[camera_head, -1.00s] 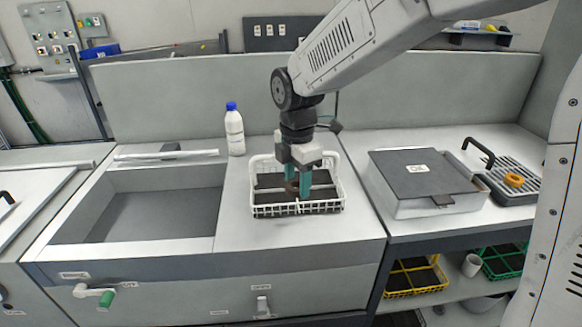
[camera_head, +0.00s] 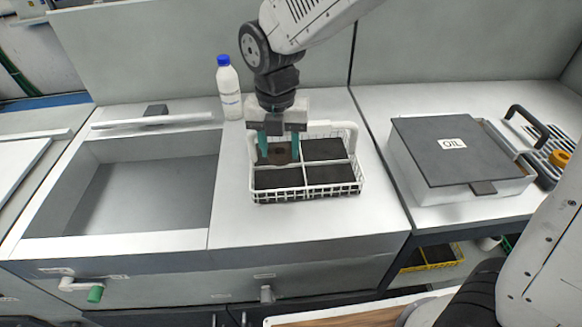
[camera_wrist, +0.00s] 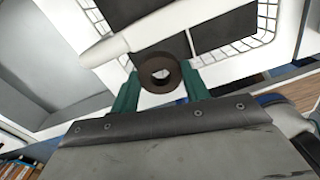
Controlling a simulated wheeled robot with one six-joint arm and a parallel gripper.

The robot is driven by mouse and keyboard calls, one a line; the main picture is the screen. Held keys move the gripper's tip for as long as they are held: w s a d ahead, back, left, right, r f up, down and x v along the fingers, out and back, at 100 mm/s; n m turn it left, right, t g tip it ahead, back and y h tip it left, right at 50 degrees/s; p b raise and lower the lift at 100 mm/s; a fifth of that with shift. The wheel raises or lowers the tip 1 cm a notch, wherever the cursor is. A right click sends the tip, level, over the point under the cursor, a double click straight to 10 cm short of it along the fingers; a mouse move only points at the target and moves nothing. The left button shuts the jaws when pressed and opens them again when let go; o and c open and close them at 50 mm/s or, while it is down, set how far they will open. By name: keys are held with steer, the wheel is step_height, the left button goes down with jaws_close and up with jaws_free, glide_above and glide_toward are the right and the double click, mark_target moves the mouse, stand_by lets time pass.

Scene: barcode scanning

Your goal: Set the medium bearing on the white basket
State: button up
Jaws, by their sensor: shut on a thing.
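The white basket (camera_head: 304,178) is a wire-sided tray with four dark-lined compartments, standing on the counter. It also shows in the wrist view (camera_wrist: 110,48). My gripper (camera_head: 279,154) points down at the basket's back left compartment. Its green fingers are closed on a dark brown ring, the medium bearing (camera_wrist: 160,72), which sits between the fingertips in the wrist view. The bearing (camera_head: 282,151) is partly hidden by the fingers in the head view. I cannot tell whether it touches the compartment floor. The other three compartments look empty.
A white bottle with a blue cap (camera_head: 229,88) stands behind and left of the basket. An open sink (camera_head: 140,195) lies to the left. A lidded box marked OIL (camera_head: 450,150) and an orange ring (camera_head: 560,158) on a rack stand to the right.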

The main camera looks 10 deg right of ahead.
mark_target(283, 184)
step_height(283, 184, down, 8)
steer(key=shift+f, duration=0.1)
stand_by(0.4)
steer(key=shift+f, duration=0.15)
steer(key=o, duration=1.1)
steer(key=shift+f, duration=0.1)
steer(key=shift+c, duration=0.2)
